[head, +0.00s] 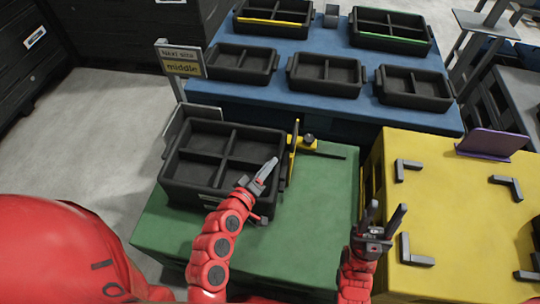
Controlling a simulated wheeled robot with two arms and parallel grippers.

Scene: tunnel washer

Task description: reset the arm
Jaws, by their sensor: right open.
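My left gripper (270,167) is at the right side of a black tray with four compartments (178,152), over or beside its rim; its fingers overlap, so I cannot tell whether it is open or shut. The tray sits on the green table (318,225). My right gripper (388,207) is open and empty, with its two fingers pointing up the picture, over the gap between the green table and the yellow table (460,225).
A yellow stop with a black knob (309,140) stands on the green table by the tray. The yellow table carries grey corner brackets (418,250) and a purple plate (493,143). Behind is a blue table (325,108) with several black trays.

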